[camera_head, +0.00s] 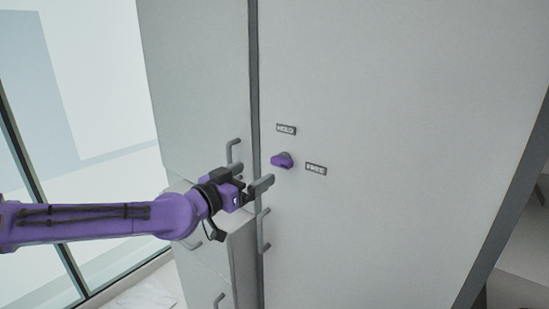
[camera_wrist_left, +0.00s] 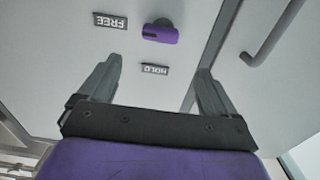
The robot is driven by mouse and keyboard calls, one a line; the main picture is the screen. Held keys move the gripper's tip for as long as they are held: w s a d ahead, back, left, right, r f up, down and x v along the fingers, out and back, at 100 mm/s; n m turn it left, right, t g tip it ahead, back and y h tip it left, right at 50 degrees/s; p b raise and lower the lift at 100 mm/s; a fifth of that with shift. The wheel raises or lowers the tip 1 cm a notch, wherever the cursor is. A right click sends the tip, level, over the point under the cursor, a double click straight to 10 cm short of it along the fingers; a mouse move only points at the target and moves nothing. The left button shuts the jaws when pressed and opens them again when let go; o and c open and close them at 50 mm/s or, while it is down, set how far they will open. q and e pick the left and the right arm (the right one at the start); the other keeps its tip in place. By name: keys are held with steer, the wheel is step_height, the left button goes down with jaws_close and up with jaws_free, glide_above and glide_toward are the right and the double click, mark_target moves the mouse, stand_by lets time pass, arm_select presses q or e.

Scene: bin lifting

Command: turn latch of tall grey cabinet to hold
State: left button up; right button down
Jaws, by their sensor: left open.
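The tall grey cabinet (camera_head: 400,80) fills most of the head view. Its purple latch (camera_head: 282,160) sits on the door, with the HOLD label (camera_head: 286,129) above it and the FREE label (camera_head: 316,168) to its right. In the left wrist view, the latch (camera_wrist_left: 160,33) lies roughly sideways with a dark mark at its FREE-side end. The HOLD label (camera_wrist_left: 155,69) shows upside down between the fingers. My left gripper (camera_head: 268,182) is open and empty, just below and left of the latch in the head view, apart from it. My right gripper is not in view.
Grey bar handles (camera_head: 234,152) and (camera_head: 263,230) are close to my left gripper, beside a dark vertical door seam (camera_head: 254,80). A glass wall frame (camera_head: 30,170) stands at the left.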

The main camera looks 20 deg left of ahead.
mark_target(278, 162)
arm_select(q)
steer(key=p+x, duration=0.1)
steer(key=x, duration=0.3)
steer(key=p+x, duration=0.1)
steer(key=x, duration=0.4)
steer(key=shift+w+f+p, duration=0.1)
steer(key=shift+f+p, duration=0.15)
steer(key=shift+p, duration=0.05)
steer(key=shift+w+d, duration=0.15)
steer(key=shift+w, duration=0.1)
steer(key=c, duration=1.1)
steer(key=shift+o, duration=0.2)
